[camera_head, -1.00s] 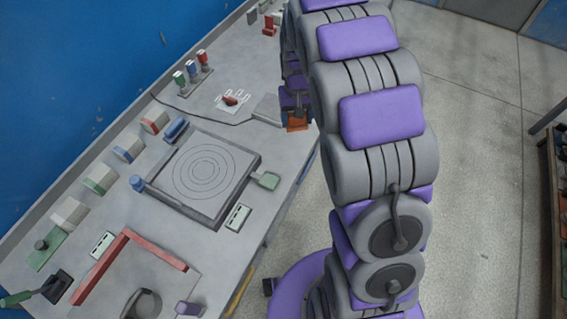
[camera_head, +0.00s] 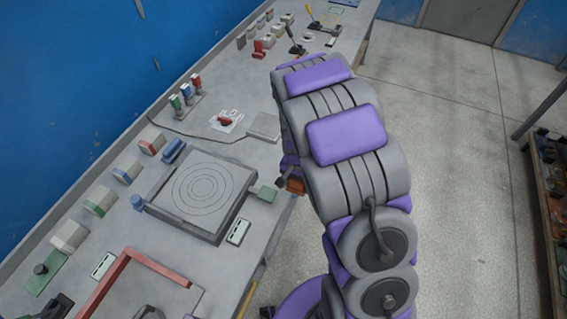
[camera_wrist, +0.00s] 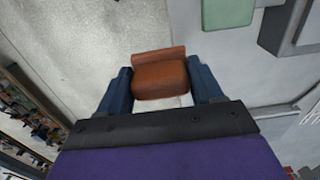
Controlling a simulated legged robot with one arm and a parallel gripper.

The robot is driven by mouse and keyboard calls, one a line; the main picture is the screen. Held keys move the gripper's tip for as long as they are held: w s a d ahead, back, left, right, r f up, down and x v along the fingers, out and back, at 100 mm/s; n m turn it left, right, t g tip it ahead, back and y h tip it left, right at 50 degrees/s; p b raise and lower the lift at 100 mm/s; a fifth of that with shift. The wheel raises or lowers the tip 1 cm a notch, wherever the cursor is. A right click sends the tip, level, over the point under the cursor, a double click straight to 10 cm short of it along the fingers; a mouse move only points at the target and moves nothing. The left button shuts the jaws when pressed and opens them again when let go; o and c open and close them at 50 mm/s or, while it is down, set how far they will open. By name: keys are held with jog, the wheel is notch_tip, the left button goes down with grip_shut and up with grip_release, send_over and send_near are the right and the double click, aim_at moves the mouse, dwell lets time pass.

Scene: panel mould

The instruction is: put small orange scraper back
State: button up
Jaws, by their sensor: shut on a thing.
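The small orange scraper (camera_wrist: 160,78) sits between the two blue fingers of my gripper (camera_wrist: 161,86) in the wrist view, and the fingers are shut on it. In the head view a bit of the orange scraper (camera_head: 295,186) shows beside my arm, near the bench's right edge. My gripper (camera_head: 288,184) is mostly hidden there behind my arm. In the wrist view the floor lies below the scraper's left side and the bench surface to its right.
The bench (camera_head: 275,213) holds a square plate with rings (camera_head: 205,190), a green block (camera_head: 262,193), a red tool on a white outline (camera_head: 226,120), colored bottles (camera_head: 186,92) and a red angle frame (camera_head: 110,283). A shelf with parts (camera_head: 552,190) stands right, across open floor.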

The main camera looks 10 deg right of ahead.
jog(key=w, duration=0.4)
jog(key=w+a+f, duration=0.1)
jog(key=w, duration=0.2)
jog(key=w+b, duration=0.1)
jog(key=w, duration=0.3)
jog(key=shift+w+a+f, duration=0.15)
jog(key=shift+w, duration=0.2)
jog(key=shift+w+a, duration=0.25)
jog(key=shift+a, duration=0.15)
jog(key=shift+f, duration=0.35)
jog(key=shift+d+f+b, duration=0.25)
jog(key=shift+f+b, duration=0.25)
jog(key=shift+f, duration=0.6)
jog(key=shift+d+f, duration=0.2)
jog(key=shift+f, duration=0.05)
jog(key=o, duration=1)
jog(key=shift+a+f, duration=0.1)
jog(key=shift+a, duration=0.25)
jog(key=shift+d, duration=0.15)
